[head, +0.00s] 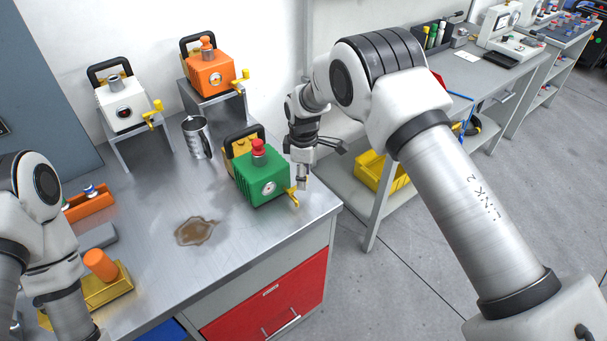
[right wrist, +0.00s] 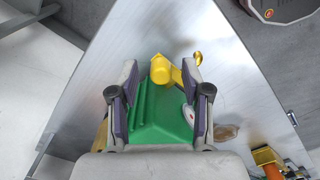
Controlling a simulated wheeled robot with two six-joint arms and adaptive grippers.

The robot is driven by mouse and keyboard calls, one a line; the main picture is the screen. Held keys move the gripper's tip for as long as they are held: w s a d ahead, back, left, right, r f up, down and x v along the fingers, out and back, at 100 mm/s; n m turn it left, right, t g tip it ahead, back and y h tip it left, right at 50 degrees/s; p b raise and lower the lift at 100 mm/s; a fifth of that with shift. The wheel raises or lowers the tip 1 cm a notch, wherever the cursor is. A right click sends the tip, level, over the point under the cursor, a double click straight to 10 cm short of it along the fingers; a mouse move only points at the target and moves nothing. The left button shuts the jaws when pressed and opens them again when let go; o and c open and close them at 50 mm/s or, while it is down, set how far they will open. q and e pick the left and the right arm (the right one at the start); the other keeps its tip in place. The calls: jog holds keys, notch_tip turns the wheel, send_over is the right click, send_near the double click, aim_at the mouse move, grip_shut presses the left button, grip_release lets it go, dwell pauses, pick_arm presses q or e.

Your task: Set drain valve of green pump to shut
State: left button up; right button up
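The green pump (head: 256,181) stands near the right end of the metal bench, with a red knob on top and a round gauge on its front. Its yellow drain valve (head: 293,196) sticks out at the lower right corner. My right gripper (head: 303,183) points down just right of the pump, near the valve. In the right wrist view the open fingers (right wrist: 158,95) stand apart over the green body, with the yellow valve (right wrist: 163,70) just beyond and between the tips. I cannot tell whether they touch anything. My left arm is at the left edge; its gripper is not visible.
A white pump (head: 122,108) and an orange pump (head: 210,76) stand on metal risers behind. A metal mug (head: 197,138) is left of the green pump. A brown puddle (head: 194,231) lies in front. A yellow tray (head: 108,287) holds an orange cylinder.

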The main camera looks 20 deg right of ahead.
notch_tip(320, 180, up, 12)
dwell(0.5)
jog(key=s+d+f+m+g+b, duration=0.1)
jog(key=s+d+f+g, duration=0.15)
jog(key=s+f, duration=0.9)
jog(key=s+d+f+m+g+b, duration=0.1)
jog(key=s+d+f+g, duration=0.15)
jog(key=s+f, duration=0.9)
jog(key=s+d+f+m+t, duration=0.1)
jog(key=s+f+m, duration=0.25)
jog(key=s, duration=0.65)
jog(key=s+d+f+m+t, duration=0.15)
jog(key=s+m, duration=0.25)
jog(key=s, duration=0.6)
jog(key=w+m, duration=0.1)
jog(key=w+m+t, duration=0.2)
jog(key=m, duration=0.1)
jog(key=shift+w+a+f+t, duration=0.25)
jog(key=shift+w+a, duration=0.05)
jog(key=shift+w, duration=0.05)
